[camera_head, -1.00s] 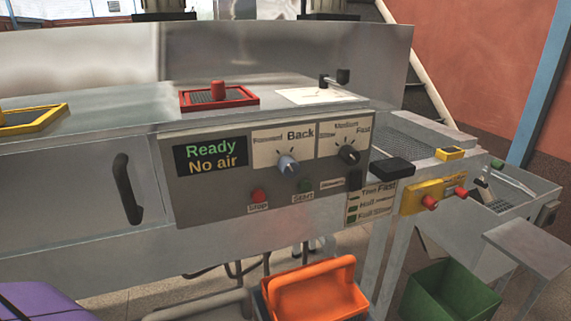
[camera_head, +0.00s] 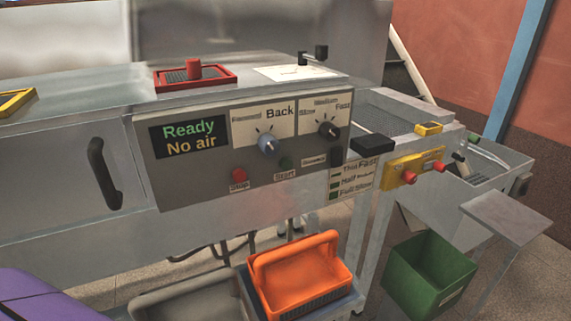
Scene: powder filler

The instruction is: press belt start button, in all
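The control panel (camera_head: 200,185) is on the front of the metal machine. Its display (camera_head: 189,135) reads "Ready" and "No air". A green button (camera_head: 285,163) labelled "Start" sits low on the panel, right of a red button (camera_head: 239,174) labelled "Stop". Above them are a light knob (camera_head: 268,145) at the "Forward/Back" label and a black knob (camera_head: 329,131) at the "Slow/Medium/Fast" label. A black switch (camera_head: 336,157) is at the panel's right end. No label naming a belt is readable. Neither of my grippers is in view.
A yellow box with red buttons (camera_head: 414,169) is on the machine's right part. An orange basket (camera_head: 297,272) and a green bin (camera_head: 430,272) stand below. A black handle (camera_head: 104,174) is on the left door. A purple surface (camera_head: 45,298) fills the lower left.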

